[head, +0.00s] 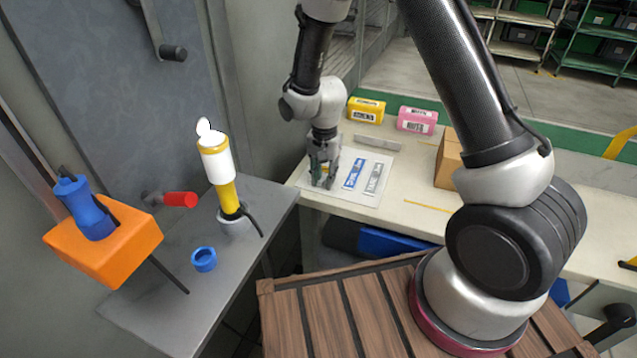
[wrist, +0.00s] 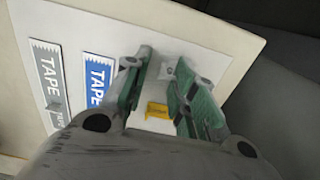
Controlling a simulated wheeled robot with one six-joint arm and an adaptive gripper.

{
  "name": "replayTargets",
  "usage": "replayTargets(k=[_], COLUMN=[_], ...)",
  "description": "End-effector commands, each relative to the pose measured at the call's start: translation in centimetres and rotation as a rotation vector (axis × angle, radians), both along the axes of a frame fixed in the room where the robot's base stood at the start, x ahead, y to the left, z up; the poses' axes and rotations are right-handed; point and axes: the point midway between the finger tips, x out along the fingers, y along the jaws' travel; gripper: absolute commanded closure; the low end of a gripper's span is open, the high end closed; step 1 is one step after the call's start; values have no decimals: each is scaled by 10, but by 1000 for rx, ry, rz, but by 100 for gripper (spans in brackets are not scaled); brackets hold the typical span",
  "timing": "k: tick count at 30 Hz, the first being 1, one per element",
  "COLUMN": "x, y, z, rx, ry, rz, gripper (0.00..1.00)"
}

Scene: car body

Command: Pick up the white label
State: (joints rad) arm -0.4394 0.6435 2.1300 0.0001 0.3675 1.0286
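A pale label (wrist: 167,72) with a small dark mark lies between my gripper's fingers; most of it is hidden, and I cannot read it. A yellow patch (wrist: 157,110) shows near it. My gripper (head: 322,181) is low over the left part of the white sheet (head: 347,193). In the wrist view, its green-padded fingers (wrist: 164,98) are apart, one on each side of the pale label. A blue TAPE label (head: 353,173) and a grey-and-white TAPE label (head: 375,178) lie to the right on the sheet. I cannot tell whether the fingers touch the sheet.
A cardboard box (head: 449,160) is to the right. A grey wall panel (head: 250,70) rises left of the gripper.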

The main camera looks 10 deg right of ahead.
Motion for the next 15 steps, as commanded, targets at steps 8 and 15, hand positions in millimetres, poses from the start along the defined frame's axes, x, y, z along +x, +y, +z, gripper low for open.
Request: replayTargets(k=[8,15], x=[0,0], y=[0,0], z=[0,0], rx=[0,0], ry=[0,0], rz=[0,0], gripper=[100,100])
